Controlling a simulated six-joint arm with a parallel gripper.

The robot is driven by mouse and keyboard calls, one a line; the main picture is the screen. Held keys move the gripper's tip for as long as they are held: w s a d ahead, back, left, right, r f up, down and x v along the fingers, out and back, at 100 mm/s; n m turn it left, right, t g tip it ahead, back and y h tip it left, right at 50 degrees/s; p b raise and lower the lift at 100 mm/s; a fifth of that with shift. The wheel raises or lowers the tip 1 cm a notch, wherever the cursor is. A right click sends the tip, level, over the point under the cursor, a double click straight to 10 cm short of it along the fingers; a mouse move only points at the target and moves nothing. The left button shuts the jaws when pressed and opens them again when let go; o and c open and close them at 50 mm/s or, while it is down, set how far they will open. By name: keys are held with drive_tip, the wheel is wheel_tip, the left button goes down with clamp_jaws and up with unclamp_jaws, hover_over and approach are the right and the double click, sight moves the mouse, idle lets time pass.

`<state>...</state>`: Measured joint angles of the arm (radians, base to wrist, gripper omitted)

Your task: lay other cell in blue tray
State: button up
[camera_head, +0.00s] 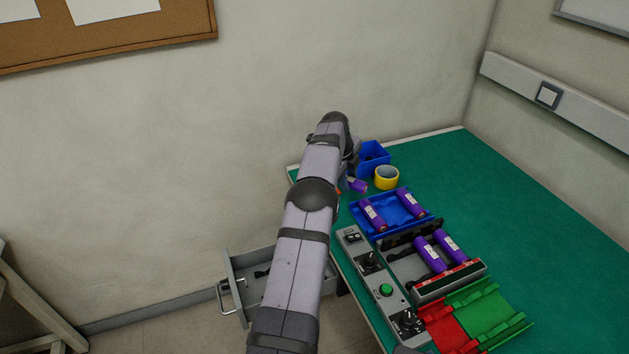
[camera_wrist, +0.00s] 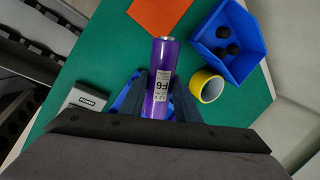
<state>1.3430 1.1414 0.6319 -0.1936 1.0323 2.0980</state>
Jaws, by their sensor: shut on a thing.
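My gripper (camera_wrist: 160,88) is shut on a purple cell (camera_wrist: 162,66) with a white printed label, seen in the wrist view. The held cell also shows in the head view (camera_head: 357,185), just beyond the blue tray (camera_head: 391,216); my arm hides most of the gripper there. Two purple cells lie in the blue tray, a left one (camera_head: 372,214) and a right one (camera_head: 411,203), with a gap between them. Two more cells (camera_head: 430,256) (camera_head: 451,247) lie in the grey fixture (camera_head: 408,269). In the wrist view, part of something blue shows behind the fingers.
A blue bin (camera_wrist: 243,45) with black round pieces and a yellow tape roll (camera_wrist: 206,87) stand near the held cell. An orange sheet (camera_wrist: 160,13) lies nearby. A control panel (camera_head: 376,284), red tray (camera_head: 449,335) and green tray (camera_head: 489,311) are nearer. The table's right side is clear.

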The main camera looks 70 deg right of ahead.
drive_tip(key=s+m+g, duration=0.1)
drive_tip(key=s+m, duration=0.1)
drive_tip(key=s, duration=0.2)
drive_tip(key=s+f+m+p, duration=0.1)
drive_tip(key=s+m, duration=0.1)
drive_tip(key=s, duration=0.3)
drive_tip(key=s+d+m+g, duration=0.1)
drive_tip(key=s+m, duration=0.1)
drive_tip(key=s, duration=0.3)
drive_tip(key=shift+s+f+g+y+p, duration=0.1)
drive_tip(key=shift+f+g+y+p, duration=0.05)
drive_tip(key=shift+g+y+p, duration=0.2)
drive_tip(key=shift+f+b, duration=0.7)
drive_tip(key=shift+f, duration=1.3)
drive_tip(key=shift+g+b, duration=0.25)
drive_tip(key=shift+b, duration=0.7)
drive_tip(key=shift+a+r+h+b, duration=0.1)
drive_tip(key=shift+r+h+b, duration=0.05)
drive_tip(key=shift+h+b, duration=0.4)
